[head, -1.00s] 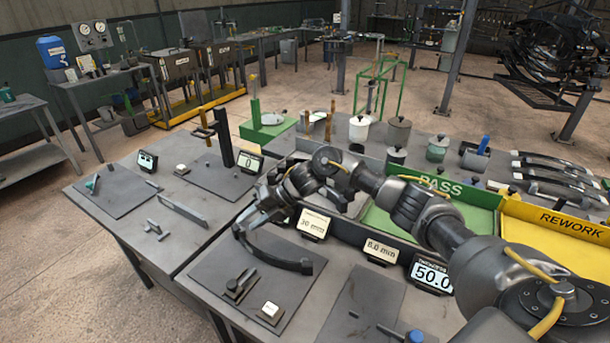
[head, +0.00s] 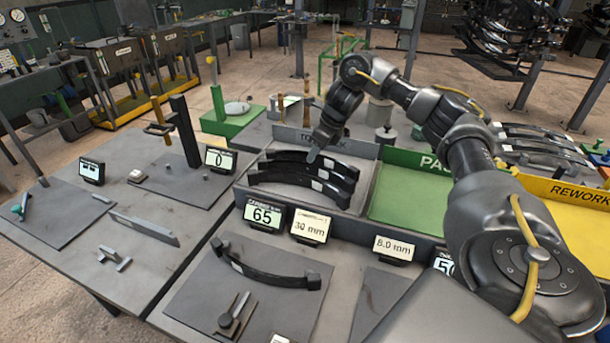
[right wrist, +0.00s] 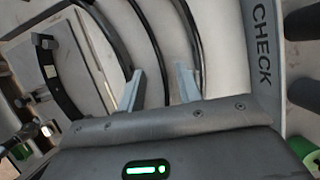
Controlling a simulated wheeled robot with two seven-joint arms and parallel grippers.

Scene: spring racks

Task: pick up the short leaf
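Several dark curved leaves lie side by side in the grey check tray (head: 364,160): a back leaf (head: 335,165), and a front leaf (head: 285,177) nearer me. Another dark curved leaf (head: 262,274) lies on the front mat, and it also shows in the right wrist view (right wrist: 50,75). I cannot tell for sure which is the short one. My right gripper (right wrist: 160,72) is open above the tray, with a middle leaf (right wrist: 152,40) running between its fingers, not gripped. In the head view the right gripper (head: 315,152) partly covers the back leaf. My left gripper is out of view.
A green pass tray (head: 405,205) and a yellow rework tray (head: 565,215) stand to the right. Displays reading 65 (head: 264,215), 30 mm (head: 310,227) and 8.0 mm (head: 393,249) line the tray's front. A dark post (head: 185,130) rises at left.

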